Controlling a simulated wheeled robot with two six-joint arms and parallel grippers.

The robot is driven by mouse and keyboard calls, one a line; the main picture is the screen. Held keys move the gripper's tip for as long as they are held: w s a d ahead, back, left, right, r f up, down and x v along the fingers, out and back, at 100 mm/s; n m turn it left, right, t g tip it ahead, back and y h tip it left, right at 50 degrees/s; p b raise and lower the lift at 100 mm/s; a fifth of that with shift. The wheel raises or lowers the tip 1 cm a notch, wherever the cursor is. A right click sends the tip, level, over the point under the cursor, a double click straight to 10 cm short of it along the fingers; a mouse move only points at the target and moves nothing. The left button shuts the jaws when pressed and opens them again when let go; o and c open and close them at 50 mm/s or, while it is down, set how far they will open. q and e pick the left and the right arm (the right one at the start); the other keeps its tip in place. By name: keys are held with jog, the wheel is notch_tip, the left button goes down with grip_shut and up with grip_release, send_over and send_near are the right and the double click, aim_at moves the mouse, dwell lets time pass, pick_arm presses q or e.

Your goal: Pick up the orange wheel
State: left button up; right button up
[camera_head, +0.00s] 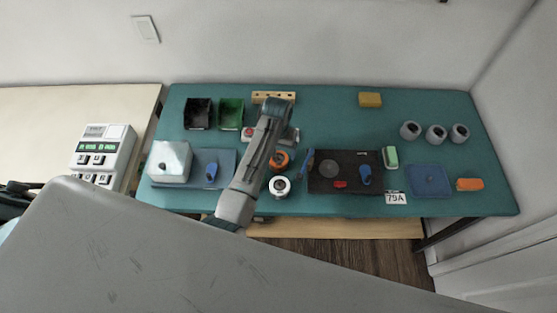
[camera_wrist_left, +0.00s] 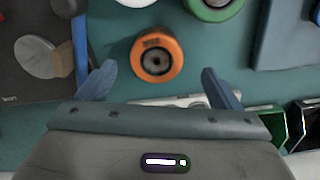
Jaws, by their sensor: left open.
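The orange wheel (camera_head: 283,159) lies on the teal table mat, just right of my left arm in the head view, which partly covers it. In the left wrist view, the orange wheel (camera_wrist_left: 173,47) shows its round top with a dark grey hub. My left gripper (camera_wrist_left: 159,70) is open and empty. Its two blue-grey fingers stand apart, one at each side, with the wheel in front of the gap between them. I cannot tell the height of the fingertips over the mat. My right gripper is in neither view.
A white wheel (camera_head: 279,186) lies close to the orange one. A dark board (camera_head: 345,184) with parts is to the right. A black bin (camera_head: 198,114) and a green bin (camera_head: 231,114) stand at the back left. A white box (camera_head: 169,161) sits at the left.

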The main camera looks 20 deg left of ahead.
aim_at(279, 158)
pick_arm(q)
jog(key=shift+f, duration=0.7)
jog(key=shift+d+f+p, duration=0.1)
jog(key=shift+f+p, duration=0.45)
jog(key=shift+f, duration=0.05)
jog(key=f, duration=0.1)
jog(key=f+p, duration=0.1)
jog(key=f, duration=0.1)
jog(key=shift+w+d, duration=0.1)
jog(key=shift+w, duration=0.1)
jog(key=shift+f, duration=0.5)
jog(key=c, duration=1.2)
jog(key=shift+o, duration=0.2)
jog(key=shift+r, duration=0.1)
